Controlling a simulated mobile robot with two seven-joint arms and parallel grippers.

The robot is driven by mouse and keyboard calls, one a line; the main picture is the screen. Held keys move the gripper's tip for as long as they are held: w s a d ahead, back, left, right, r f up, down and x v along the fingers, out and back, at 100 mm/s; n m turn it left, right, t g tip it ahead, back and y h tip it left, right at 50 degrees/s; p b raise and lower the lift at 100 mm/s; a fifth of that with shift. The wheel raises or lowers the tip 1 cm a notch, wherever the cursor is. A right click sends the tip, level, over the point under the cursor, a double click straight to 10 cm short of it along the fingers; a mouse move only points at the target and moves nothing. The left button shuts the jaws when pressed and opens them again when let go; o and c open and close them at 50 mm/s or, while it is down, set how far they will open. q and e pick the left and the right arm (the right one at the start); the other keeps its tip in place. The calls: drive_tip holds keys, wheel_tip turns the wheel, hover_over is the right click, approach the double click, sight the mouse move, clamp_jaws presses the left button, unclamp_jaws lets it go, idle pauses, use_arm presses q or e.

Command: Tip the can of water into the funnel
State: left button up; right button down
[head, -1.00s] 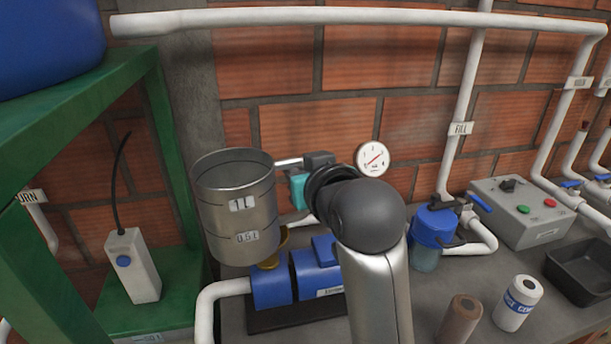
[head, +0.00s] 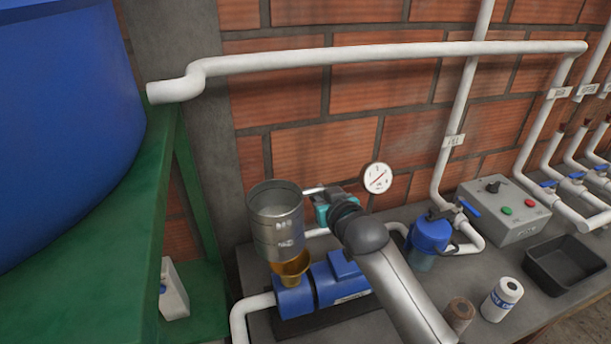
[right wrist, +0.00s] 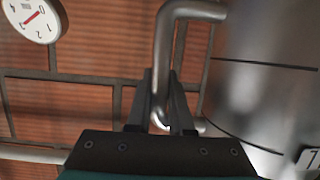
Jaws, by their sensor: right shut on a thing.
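The can (head: 277,228) is a grey metal cylinder with dark rings and volume labels. It is about upright, just above the brass funnel (head: 291,270), whose upper rim it partly hides. The funnel sits on the blue pump (head: 325,284). My right gripper (right wrist: 165,100) is shut on the can's bent metal handle (right wrist: 168,45) in the right wrist view. In the head view my right gripper is at the can's right side. The can's curved wall (right wrist: 265,95) fills the right of the wrist view. I cannot tell the water level. My left gripper is not in view.
A pressure gauge (head: 378,178) is on the brick wall behind my right arm. A large blue tank (head: 65,120) on a green stand (head: 110,260) stands at left. A white pipe (head: 370,57) crosses above. A filter (head: 430,236), control box (head: 505,208) and black tray (head: 565,262) are at right.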

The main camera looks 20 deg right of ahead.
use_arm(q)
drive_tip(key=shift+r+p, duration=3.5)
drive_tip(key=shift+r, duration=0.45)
use_arm(e)
drive_tip(key=shift+s+d+r+h, duration=0.65)
drive_tip(key=shift+s+d, duration=0.45)
drive_tip(key=shift+d, duration=2.85)
drive_tip(key=a+r+n+t+h+b, duration=0.1)
drive_tip(key=a+r+n+b, duration=0.1)
drive_tip(key=n, duration=0.2)
drive_tip(key=a+r+n+t+h+b, duration=0.1)
drive_tip(key=a+r+n+b, duration=0.1)
drive_tip(key=a+n+b, duration=0.1)
drive_tip(key=a+r+n+t+h+b, duration=0.1)
drive_tip(key=a+n+b, duration=0.1)
drive_tip(key=n, duration=0.3)
drive_tip(key=shift+s+a+r+t, duration=0.3)
drive_tip(key=shift+s+a+r, duration=0.05)
drive_tip(key=shift+a+r, duration=0.05)
use_arm(q)
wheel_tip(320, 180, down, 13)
drive_tip(key=b, duration=0.6)
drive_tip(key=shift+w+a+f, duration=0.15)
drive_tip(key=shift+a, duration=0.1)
use_arm(e)
drive_tip(key=s+a+n+t+y, duration=0.1)
drive_tip(key=a+n+t+y, duration=0.1)
drive_tip(key=a+n, duration=0.8)
drive_tip(key=shift+a+f+t, duration=0.4)
drive_tip(key=shift+a, duration=0.7)
